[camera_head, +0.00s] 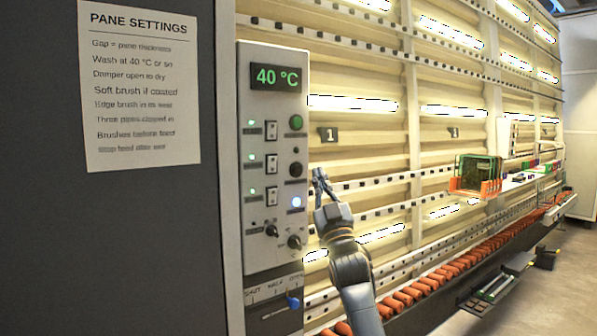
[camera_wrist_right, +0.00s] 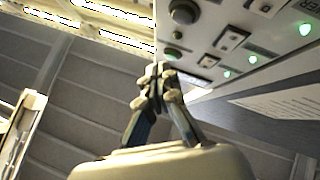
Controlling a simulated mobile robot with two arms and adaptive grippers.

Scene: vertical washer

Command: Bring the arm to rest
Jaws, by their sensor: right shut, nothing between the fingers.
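My right gripper (camera_head: 321,182) is shut and empty. It is raised just right of the grey control panel (camera_head: 262,235), near the lit blue-white button, and I cannot tell whether it touches anything. My right arm comes up from the bottom of the head view. My left gripper is out of view.
The panel display (camera_head: 276,77) reads 40 °C. A PANE SETTINGS sheet (camera_head: 140,85) hangs on the dark cabinet at left. Orange rollers (camera_head: 440,272) run along the washer's base. Open floor lies at lower right.

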